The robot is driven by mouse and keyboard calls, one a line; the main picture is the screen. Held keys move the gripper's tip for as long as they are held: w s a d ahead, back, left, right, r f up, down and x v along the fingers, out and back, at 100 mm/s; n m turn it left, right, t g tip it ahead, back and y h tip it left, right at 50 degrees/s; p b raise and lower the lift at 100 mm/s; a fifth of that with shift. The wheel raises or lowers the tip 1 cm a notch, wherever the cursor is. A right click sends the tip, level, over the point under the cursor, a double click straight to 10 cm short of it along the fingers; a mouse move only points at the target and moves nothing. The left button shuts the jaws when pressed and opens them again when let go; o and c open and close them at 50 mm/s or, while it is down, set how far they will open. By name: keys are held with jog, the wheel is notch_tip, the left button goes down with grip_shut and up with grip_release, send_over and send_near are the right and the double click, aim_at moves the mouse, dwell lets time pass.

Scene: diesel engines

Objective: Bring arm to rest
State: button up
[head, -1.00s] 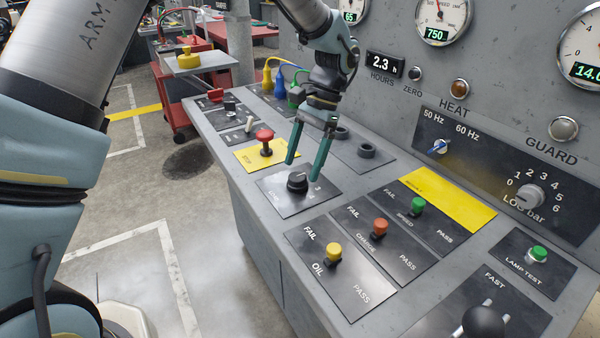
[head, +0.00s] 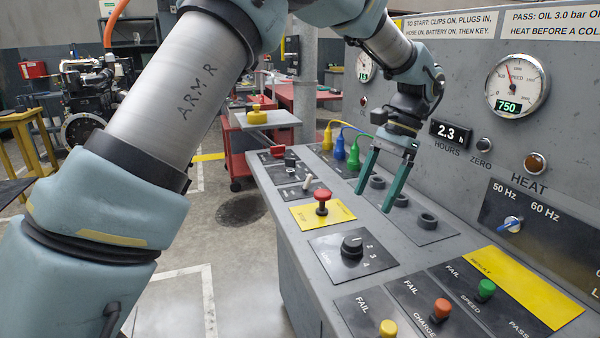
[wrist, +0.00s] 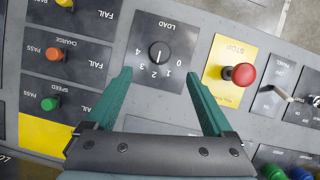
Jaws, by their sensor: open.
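My gripper (head: 382,182) has two green fingers, spread apart with nothing between them. In the head view it hangs over the console (head: 292,240), above the panel with the dark round sockets (head: 427,221). My arm reaches across the top of the head view. In the wrist view the gripper (wrist: 160,98) shows its fingers on either side of the lower part of the LOAD panel, and the black LOAD knob (wrist: 159,52) lies beyond the fingertips. The knob also shows in the head view (head: 351,247), below and left of the gripper, apart from it.
A red STOP button (head: 322,200) stands on a yellow plate beside the LOAD panel. Yellow, blue and green plugs (head: 353,155) with cables stand behind the gripper. The upright gauge panel (head: 462,110) rises close on the right. Open floor (head: 180,255) lies left of the console.

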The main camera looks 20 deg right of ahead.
jog(key=w+a+f+n+h, duration=0.15)
jog(key=w+a+n, duration=0.35)
jog(key=a, duration=0.7)
jog(key=w+a+f+n+h, duration=0.1)
jog(key=w+a+n+h, duration=0.15)
jog(key=w+a, duration=0.65)
jog(key=s+a+f+n+t, duration=0.1)
jog(key=s+a+n, duration=0.2)
jog(key=a, duration=0.8)
jog(key=s+a+f+n+t, duration=0.1)
jog(key=s+a+n, duration=0.3)
jog(key=a, duration=0.7)
jog(key=shift+f+n+h, duration=0.4)
jog(key=shift+f+n, duration=0.05)
